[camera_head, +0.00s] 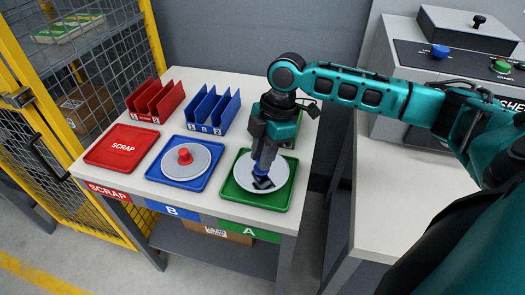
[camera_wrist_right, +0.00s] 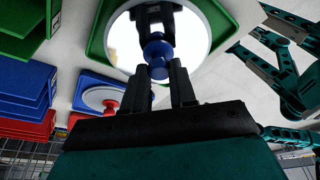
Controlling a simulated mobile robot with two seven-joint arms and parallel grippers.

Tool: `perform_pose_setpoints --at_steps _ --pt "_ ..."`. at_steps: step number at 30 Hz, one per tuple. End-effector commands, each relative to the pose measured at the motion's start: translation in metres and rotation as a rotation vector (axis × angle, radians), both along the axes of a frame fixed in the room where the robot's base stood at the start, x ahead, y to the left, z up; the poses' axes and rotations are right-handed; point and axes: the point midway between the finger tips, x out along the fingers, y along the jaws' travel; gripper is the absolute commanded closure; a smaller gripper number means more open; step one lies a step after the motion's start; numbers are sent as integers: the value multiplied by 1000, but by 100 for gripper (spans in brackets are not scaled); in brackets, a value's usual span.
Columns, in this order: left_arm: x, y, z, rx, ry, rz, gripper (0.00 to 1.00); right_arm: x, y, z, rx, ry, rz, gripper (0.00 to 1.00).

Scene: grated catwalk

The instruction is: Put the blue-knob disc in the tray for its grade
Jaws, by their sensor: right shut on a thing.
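My right gripper (camera_head: 262,182) reaches down over the green tray (camera_head: 238,197), above the table edge label A. It is shut on the blue knob (camera_wrist_right: 157,50) of a pale, shiny disc (camera_head: 283,178). The disc lies flat within the tray's outline; I cannot tell whether it touches the tray floor. The fingers hide most of the knob in the head view. The blue tray (camera_head: 165,195), above label B, holds a grey disc (camera_head: 199,163) with a red knob. The red SCRAP tray (camera_head: 123,160) is empty. My left gripper is not in view.
Red (camera_head: 157,101) and blue (camera_head: 214,110) divided racks stand behind the trays, with a green one (camera_head: 288,137) partly hidden by my gripper. A yellow-framed mesh cage (camera_head: 85,75) is at left. A grey console (camera_head: 440,70) stands on the right bench.

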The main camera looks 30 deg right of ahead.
Motion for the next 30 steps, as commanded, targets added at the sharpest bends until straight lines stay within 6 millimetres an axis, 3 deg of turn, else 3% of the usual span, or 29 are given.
perform_pose_setpoints --at_steps 16,30 --pt "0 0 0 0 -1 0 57 0 0 -1 1 0 1 100" --pt "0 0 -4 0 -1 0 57 0 1 -18 1 1 1 100"
